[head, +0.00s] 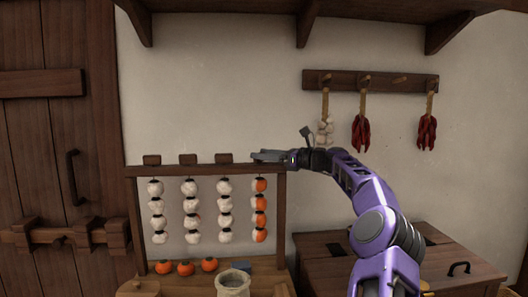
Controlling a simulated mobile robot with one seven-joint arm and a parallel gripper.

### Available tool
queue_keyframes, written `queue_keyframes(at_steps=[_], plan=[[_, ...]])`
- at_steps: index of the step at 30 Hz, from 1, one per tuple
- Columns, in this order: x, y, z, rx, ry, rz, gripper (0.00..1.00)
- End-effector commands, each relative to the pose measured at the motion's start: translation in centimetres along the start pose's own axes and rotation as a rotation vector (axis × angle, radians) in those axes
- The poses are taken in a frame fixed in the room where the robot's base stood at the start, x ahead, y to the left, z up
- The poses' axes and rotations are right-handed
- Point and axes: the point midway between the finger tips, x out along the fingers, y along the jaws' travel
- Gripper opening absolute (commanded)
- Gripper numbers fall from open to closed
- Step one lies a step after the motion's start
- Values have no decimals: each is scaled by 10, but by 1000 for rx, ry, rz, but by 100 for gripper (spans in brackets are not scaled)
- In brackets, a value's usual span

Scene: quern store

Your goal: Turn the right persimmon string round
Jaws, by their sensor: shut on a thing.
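The right persimmon string (260,212) hangs at the right end of a wooden rack (205,171). Its fruits show white on their left side and orange on their right side. My gripper (262,156) reaches in from the right at the rack's top bar, directly above this string. It is shut on the string's top piece, which the fingers hide. The three other strings, left (157,212), second (191,212) and third (225,211), look mostly white. Each of them has a small wooden block above it on the bar.
Three orange persimmons (186,268), a pale sack (233,283) and a blue thing (236,265) are below the rack. A peg rail (370,82) with garlic and red chillies hangs on the wall. A wooden chest (318,256) stands at lower right, a door (50,140) at left.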

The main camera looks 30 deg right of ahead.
Motion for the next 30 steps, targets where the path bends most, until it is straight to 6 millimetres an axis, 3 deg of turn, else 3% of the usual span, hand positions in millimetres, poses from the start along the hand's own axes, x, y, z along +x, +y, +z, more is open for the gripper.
queue_keyframes(at_steps=[29, 30], plan=[[2, -1, -1, 2, 1, 84, 17], [2, -1, -1, 2, 1, 84, 78]])
